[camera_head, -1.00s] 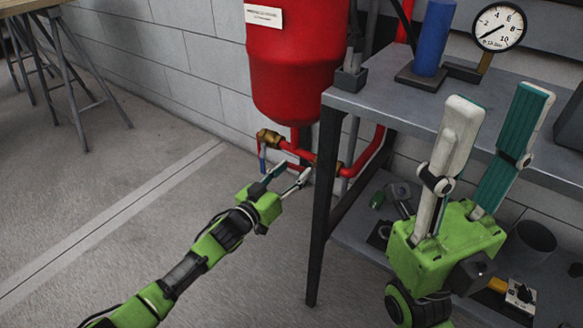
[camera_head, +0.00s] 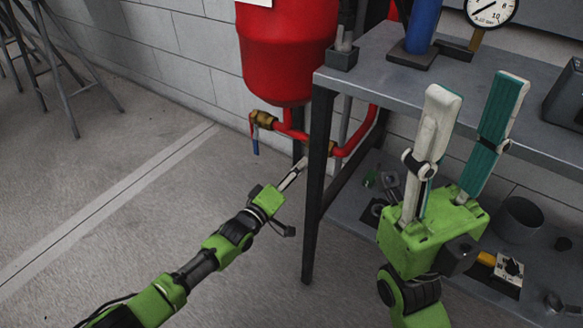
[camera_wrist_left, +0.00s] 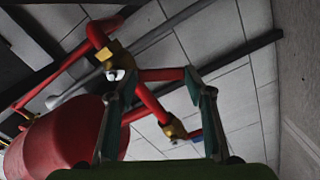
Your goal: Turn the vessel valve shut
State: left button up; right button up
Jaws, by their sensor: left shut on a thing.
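The red vessel (camera_head: 286,60) hangs at the wall, with red pipes (camera_head: 294,132) below it. A brass valve (camera_head: 265,119) with a blue lever (camera_head: 255,140) hanging down sits at the pipe's left end. My left gripper (camera_head: 301,164) is below and right of that lever, by the table leg. In the left wrist view its two fingers (camera_wrist_left: 155,84) stand apart, with red pipe showing between them. What they hold cannot be made out. The blue lever (camera_wrist_left: 197,136) and a second brass fitting (camera_wrist_left: 115,62) also show there. My right gripper (camera_head: 475,95) is open and empty.
A grey metal table (camera_head: 400,84) stands at the right, its front leg (camera_head: 314,220) close beside my left gripper. It bears a blue cylinder (camera_head: 422,25) and a pressure gauge (camera_head: 490,8). Loose items lie on the lower shelf.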

pick_arm(q)
jog(key=shift+s+d+f+n+b, duration=0.1)
jog(key=shift+s+d+n+b, duration=0.25)
jog(key=shift+n, duration=0.6)
jog(key=shift+s+d+r+n+b, duration=0.15)
jog(key=shift+d+n, duration=0.35)
jog(key=shift+n, duration=0.4)
jog(key=shift+s+d+f+n+b, duration=0.2)
jog(key=shift+d+n, duration=0.25)
jog(key=shift+n, duration=0.5)
jog(key=shift+s, duration=0.1)
jog(key=o, duration=1.4)
jog(key=shift+o, duration=1.1)
jog(key=shift+d+f, duration=0.1)
jog(key=shift+d, duration=0.05)
jog(key=shift+f, duration=0.1)
